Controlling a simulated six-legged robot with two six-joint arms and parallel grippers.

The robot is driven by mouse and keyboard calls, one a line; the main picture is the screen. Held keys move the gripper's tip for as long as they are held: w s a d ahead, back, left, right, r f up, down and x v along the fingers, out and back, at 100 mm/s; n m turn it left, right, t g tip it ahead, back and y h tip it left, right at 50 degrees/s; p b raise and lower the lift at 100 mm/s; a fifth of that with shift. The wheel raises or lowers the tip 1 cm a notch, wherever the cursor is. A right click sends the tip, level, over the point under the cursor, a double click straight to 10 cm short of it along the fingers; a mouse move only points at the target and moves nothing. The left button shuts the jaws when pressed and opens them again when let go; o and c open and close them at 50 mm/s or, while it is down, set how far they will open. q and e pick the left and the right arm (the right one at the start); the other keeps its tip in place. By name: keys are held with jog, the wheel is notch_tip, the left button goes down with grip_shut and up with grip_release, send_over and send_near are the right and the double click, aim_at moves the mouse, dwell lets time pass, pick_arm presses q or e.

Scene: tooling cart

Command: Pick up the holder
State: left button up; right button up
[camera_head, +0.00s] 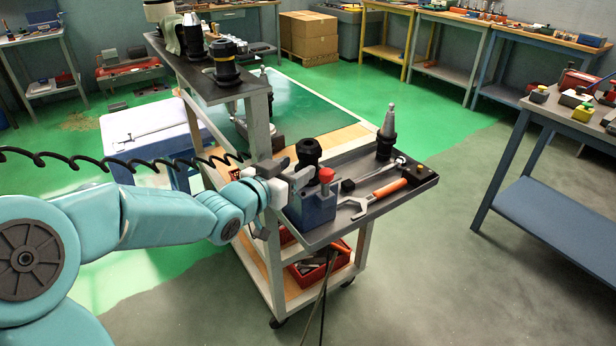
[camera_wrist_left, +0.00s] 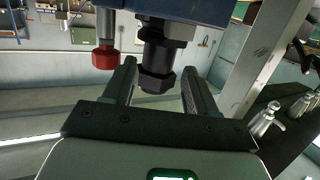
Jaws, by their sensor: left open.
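A black tool holder (camera_head: 308,151) stands upright in a blue block (camera_head: 314,208) on the cart's grey top tray. A red knob (camera_head: 326,175) sits on the same block. My left gripper (camera_head: 291,176) is at the left side of the block, close to the holder. In the left wrist view, which looks upside down, the black holder (camera_wrist_left: 156,72) lies between the two open fingers (camera_wrist_left: 160,88), with gaps visible on both sides. The red knob (camera_wrist_left: 104,59) shows just outside one finger. The holder's lower end is hidden in the block. My right gripper is not in view.
On the tray (camera_head: 345,227) are a second holder with a silver taper (camera_head: 387,132), an orange-handled wrench (camera_head: 375,201) and another tool. A raised shelf (camera_head: 205,88) with more holders stands behind. A red bin (camera_head: 310,270) is below. Floor right of the cart is free.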

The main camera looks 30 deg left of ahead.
aim_at(303, 163)
pick_arm(q)
jog(key=w, duration=0.3)
jog(key=w+f, duration=0.1)
jog(key=w, duration=0.1)
jog(key=shift+w+p, duration=0.4)
grip_shut()
jog(key=shift+r, duration=0.25)
